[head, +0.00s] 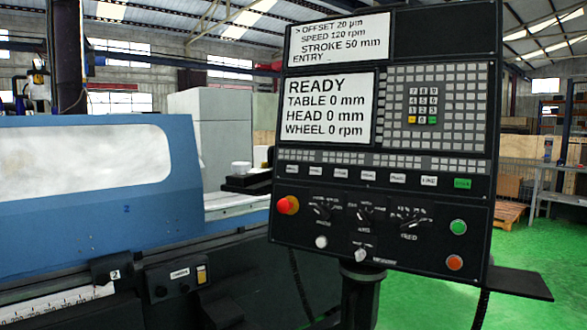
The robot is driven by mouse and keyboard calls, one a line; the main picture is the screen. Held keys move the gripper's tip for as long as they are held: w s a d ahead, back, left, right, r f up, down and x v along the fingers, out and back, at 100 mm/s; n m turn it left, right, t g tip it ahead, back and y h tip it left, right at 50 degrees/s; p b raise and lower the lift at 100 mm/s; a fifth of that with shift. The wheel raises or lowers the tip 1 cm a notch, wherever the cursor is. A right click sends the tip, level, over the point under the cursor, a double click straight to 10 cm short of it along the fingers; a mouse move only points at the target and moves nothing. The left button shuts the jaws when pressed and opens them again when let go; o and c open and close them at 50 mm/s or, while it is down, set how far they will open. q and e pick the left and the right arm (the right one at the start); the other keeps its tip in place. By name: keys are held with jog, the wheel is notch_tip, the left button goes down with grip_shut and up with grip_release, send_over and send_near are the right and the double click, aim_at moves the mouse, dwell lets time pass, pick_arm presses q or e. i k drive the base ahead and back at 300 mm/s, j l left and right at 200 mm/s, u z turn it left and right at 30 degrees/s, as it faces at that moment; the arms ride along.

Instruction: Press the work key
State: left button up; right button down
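The control panel (388,220) of the grinder stands upright on a post, slightly tilted in the picture. A row of white labelled keys (368,175) runs across its middle and ends at the right in a green key (463,183). The labels are too small to read surely, so I cannot tell which one is the work key. The lower screen (328,108) reads READY, table 0 mm, head 0 mm, wheel 0 rpm. The upper screen (338,40) lists offset, speed, stroke and an entry line. Neither of my grippers is in view.
A red knob (288,205), rotary dials (365,215), a green button (458,227) and an orange button (454,262) sit below the keys. A dark shelf (519,283) juts out at the lower right. The blue machine guard (60,220) fills the left. Green floor is open at right.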

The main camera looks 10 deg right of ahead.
aim_at(317, 171)
jog(key=i+j, duration=0.2)
jog(key=i, duration=0.25)
jog(key=i+j+u, duration=0.1)
jog(key=i, duration=0.4)
jog(key=j, duration=0.1)
